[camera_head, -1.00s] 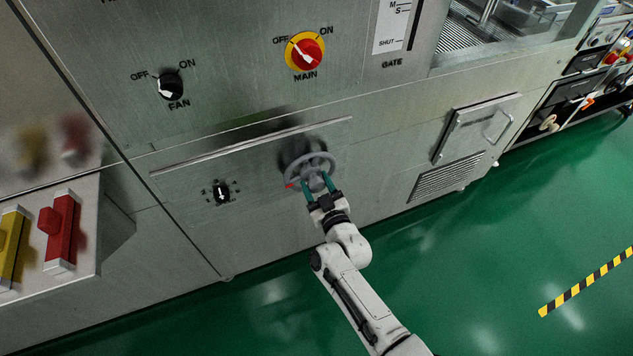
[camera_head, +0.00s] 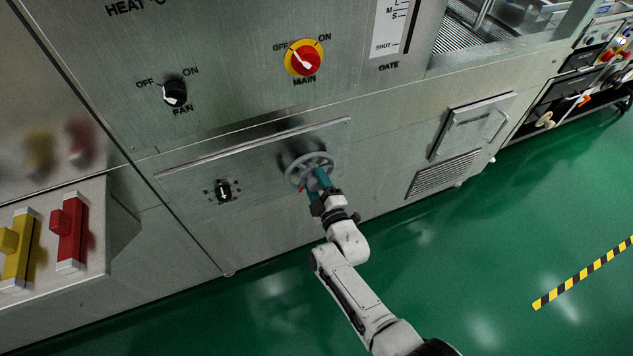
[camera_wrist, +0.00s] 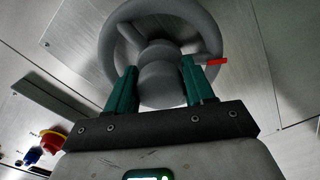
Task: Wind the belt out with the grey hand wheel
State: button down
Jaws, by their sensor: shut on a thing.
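The grey hand wheel (camera_head: 308,169) sits on the lower front panel of the steel machine. In the wrist view its rim and rounded grey hub (camera_wrist: 160,70) fill the upper middle. A small red tab (camera_wrist: 217,62) is at the wheel's right side there, and at its lower left in the head view. My gripper (camera_head: 317,182) has teal fingers either side of the grey hub part and is shut on the wheel. The fingers (camera_wrist: 160,86) hide part of the hub's sides. No belt can be clearly made out.
A small black selector knob (camera_head: 223,191) is left of the wheel. A long ledge (camera_head: 250,147) runs above it. A vented hatch (camera_head: 470,125) is to the right. A box with yellow and red switches (camera_head: 68,232) juts out at left. Green floor (camera_head: 480,260) lies open at right.

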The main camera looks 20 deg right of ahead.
jog(key=shift+n, duration=0.6)
jog(key=shift+s+d+f, duration=0.1)
jog(key=shift+c, duration=2.4)
grip_release()
jog(key=s+p, duration=0.4)
jog(key=s, duration=0.6)
jog(key=shift+s, duration=0.35)
